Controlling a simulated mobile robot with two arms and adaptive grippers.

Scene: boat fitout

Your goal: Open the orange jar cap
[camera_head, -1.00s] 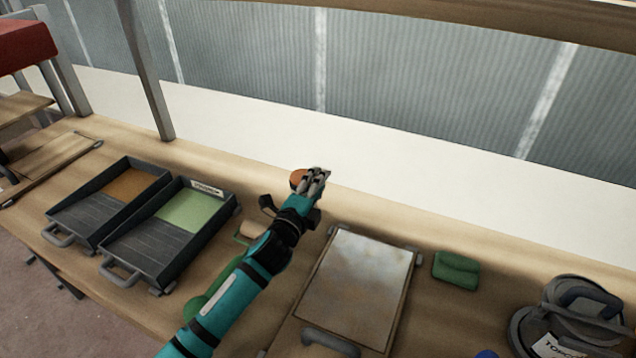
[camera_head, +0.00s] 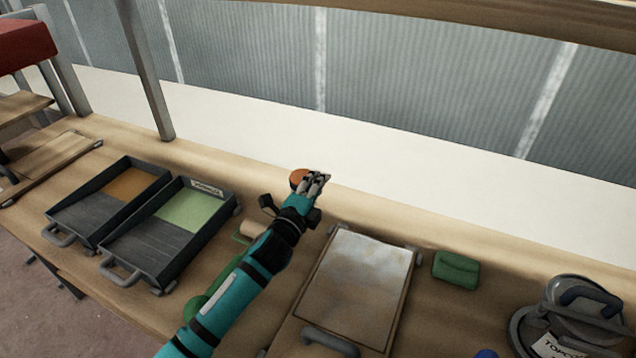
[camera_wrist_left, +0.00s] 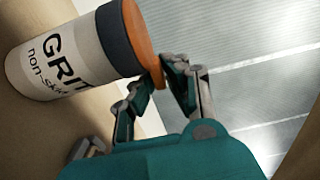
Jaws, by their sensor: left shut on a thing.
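The jar (camera_wrist_left: 65,62) shows in the left wrist view as a white cylinder with dark lettering that starts "GRI" and "non-ski", with a dark band near its top. Its orange cap (camera_wrist_left: 138,36) is on the jar's end. In the head view the orange cap (camera_head: 299,176) shows at the back of the bench, and the jar body is mostly hidden by my arm. My left gripper (camera_wrist_left: 158,84) is shut at the cap's edge, with its fingers on the rim. It also shows in the head view (camera_head: 318,181). My right gripper is in neither view.
Two dark trays (camera_head: 122,252) with handles stand at the left, with orange and green inserts. A metal-topped board (camera_head: 355,280) lies right of my arm. A green block (camera_head: 456,270) and a dark round tool (camera_head: 570,315) are farther right. A post (camera_head: 147,75) rises behind the trays.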

